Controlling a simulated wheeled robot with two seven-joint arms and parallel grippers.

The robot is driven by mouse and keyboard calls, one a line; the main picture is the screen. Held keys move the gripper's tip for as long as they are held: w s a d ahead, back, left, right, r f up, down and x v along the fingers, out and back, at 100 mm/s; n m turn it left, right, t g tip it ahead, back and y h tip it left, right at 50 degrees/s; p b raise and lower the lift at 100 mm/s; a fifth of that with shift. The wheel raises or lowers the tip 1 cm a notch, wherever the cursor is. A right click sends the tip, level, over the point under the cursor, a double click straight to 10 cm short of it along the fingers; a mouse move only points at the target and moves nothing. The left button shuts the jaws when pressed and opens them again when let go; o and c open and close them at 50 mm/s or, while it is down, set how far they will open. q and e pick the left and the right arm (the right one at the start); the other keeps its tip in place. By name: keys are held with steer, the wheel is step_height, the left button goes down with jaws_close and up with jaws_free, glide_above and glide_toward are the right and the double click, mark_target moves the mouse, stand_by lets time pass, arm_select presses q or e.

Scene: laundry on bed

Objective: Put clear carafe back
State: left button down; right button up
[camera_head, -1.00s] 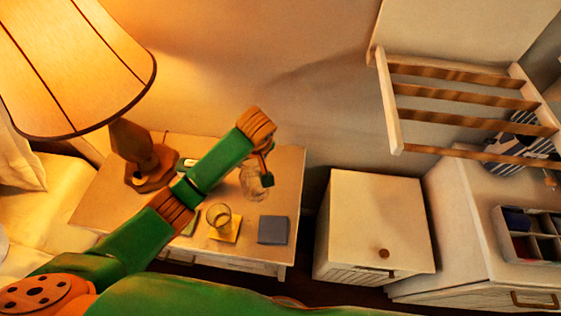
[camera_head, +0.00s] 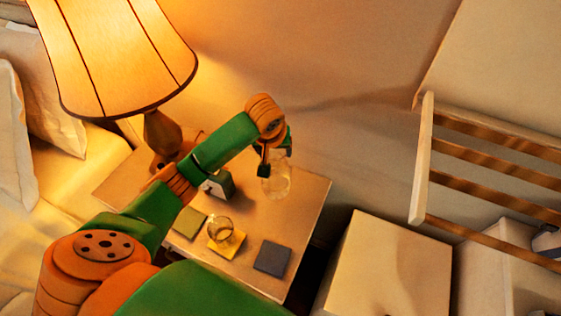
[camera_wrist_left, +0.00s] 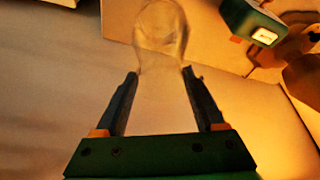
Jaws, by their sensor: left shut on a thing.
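The clear carafe (camera_head: 276,184) is at the back right of the bedside table in the head view. My left gripper (camera_head: 266,167) is shut on it from above. The left wrist view shows the glass carafe (camera_wrist_left: 160,35) between and beyond the two dark fingers of the left gripper (camera_wrist_left: 160,76), its neck between them. I cannot tell whether the carafe's base touches the tabletop. My right gripper is not in view.
A white cabinet (camera_head: 390,270) stands to the right.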

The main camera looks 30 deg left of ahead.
arm_select(q)
steer(key=w+f, duration=0.2)
steer(key=f, duration=0.1)
steer(key=w+f, duration=0.1)
steer(key=f, duration=0.1)
steer(key=shift+w+a, duration=0.2)
steer(key=shift+w, duration=0.2)
step_height(320, 180, down, 2)
steer(key=shift+f, duration=0.5)
jaws_free()
steer(key=shift+s, duration=0.1)
step_height(320, 180, up, 11)
steer(key=p, duration=0.2)
glide_above(280, 150)
steer(key=s+d, duration=0.1)
steer(key=s, duration=0.2)
steer(key=shift+s+r, duration=0.1)
steer(key=shift+r, duration=0.05)
